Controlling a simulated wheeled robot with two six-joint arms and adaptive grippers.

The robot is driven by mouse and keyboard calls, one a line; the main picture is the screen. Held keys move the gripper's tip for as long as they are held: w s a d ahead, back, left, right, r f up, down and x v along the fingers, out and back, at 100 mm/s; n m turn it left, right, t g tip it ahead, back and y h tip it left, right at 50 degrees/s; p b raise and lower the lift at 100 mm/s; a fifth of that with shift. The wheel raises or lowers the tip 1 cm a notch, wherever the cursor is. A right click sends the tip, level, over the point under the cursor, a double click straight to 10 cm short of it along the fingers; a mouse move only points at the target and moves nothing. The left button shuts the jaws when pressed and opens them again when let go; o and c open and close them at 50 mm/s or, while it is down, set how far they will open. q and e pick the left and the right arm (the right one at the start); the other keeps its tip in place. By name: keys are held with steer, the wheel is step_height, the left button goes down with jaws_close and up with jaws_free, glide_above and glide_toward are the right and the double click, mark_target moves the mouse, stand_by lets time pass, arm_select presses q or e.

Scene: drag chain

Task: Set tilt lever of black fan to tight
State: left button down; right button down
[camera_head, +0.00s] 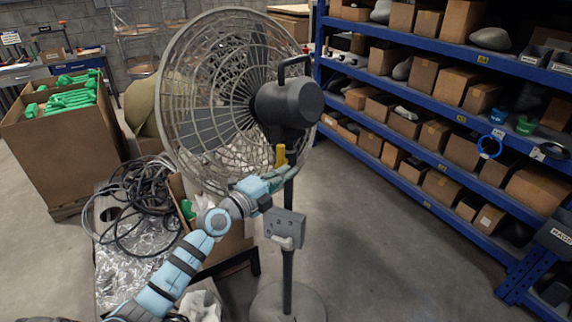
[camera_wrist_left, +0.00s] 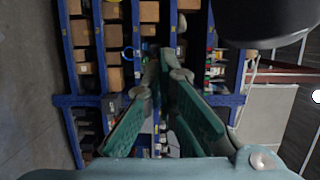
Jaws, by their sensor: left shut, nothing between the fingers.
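The black fan stands on a pole with a round base, its wire cage facing left and its dark motor housing (camera_head: 288,103) at the back. The yellow tilt lever (camera_head: 280,155) points up just below the housing. My left gripper (camera_head: 302,180) is shut and empty, just below the lever and in front of the pole; I cannot tell if it touches either. In the left wrist view the fingers of my left gripper (camera_wrist_left: 166,72) converge at their tips. The dark housing (camera_wrist_left: 268,18) fills the top right there; the lever is not visible in that view. My right gripper is not in view.
A grey control box (camera_head: 285,228) is on the pole below my gripper. A blue shelf rack (camera_head: 440,139) with cardboard boxes runs along the right. A pile of black cables (camera_head: 140,195) and a carton of green parts (camera_head: 55,145) are at left. Floor right of the fan is clear.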

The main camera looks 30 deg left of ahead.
mark_target(282, 158)
arm_select(q)
steer(key=b+x, duration=0.2)
steer(key=x, duration=0.4)
steer(key=a, duration=0.2)
steer(key=a+b, duration=0.1)
steer(key=a, duration=0.1)
steer(key=shift+s+a, duration=0.1)
steer(key=shift+s, duration=0.25)
steer(key=shift+w, duration=0.1)
steer(key=shift+n, duration=0.4)
